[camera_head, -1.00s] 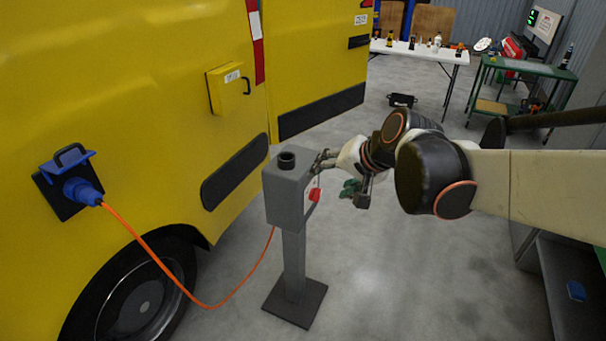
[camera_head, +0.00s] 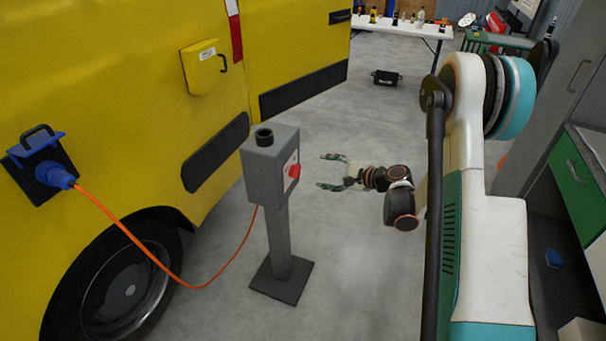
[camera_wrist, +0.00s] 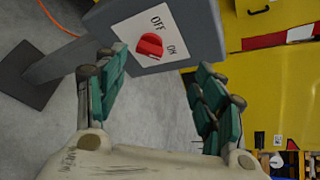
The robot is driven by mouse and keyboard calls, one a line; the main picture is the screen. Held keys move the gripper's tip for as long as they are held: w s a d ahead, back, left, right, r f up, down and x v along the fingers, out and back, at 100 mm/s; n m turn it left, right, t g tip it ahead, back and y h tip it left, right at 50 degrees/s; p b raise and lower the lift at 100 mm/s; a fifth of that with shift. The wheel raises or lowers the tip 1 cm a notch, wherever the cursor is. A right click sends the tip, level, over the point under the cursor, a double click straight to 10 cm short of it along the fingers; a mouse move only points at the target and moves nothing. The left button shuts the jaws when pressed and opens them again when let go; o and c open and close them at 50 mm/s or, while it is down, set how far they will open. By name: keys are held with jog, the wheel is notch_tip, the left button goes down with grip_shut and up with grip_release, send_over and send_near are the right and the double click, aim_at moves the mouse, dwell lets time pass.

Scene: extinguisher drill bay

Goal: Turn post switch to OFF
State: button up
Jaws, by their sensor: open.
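The post switch is a red knob (camera_head: 293,170) on a white plate on the right face of a grey post box (camera_head: 262,165). In the wrist view the knob (camera_wrist: 149,46) shows near the top, with OFF printed above it and ON to its right. I cannot tell surely which label it points to. My gripper (camera_head: 322,171) is open and empty, a short way to the right of the knob and facing it. In the wrist view my fingers (camera_wrist: 160,62) spread on either side below the plate, apart from the knob.
A yellow van (camera_head: 110,80) stands left of the post, with an orange cable (camera_head: 125,232) running from its blue plug to the post. The post's base plate (camera_head: 282,280) is on the floor. A green workbench (camera_head: 572,185) is at right.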

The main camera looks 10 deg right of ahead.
aim_at(296, 171)
notch_tip(296, 171, down, 4)
jog(key=d+m, duration=0.1)
jog(key=d, duration=0.1)
jog(key=r+b+x, duration=0.1)
jog(key=b+x, duration=0.3)
jog(key=x, duration=0.9)
jog(key=shift+w+a+t+y, duration=0.3)
jog(key=shift+a, duration=0.15)
jog(key=shift+c, duration=0.3)
jog(key=c, duration=1)
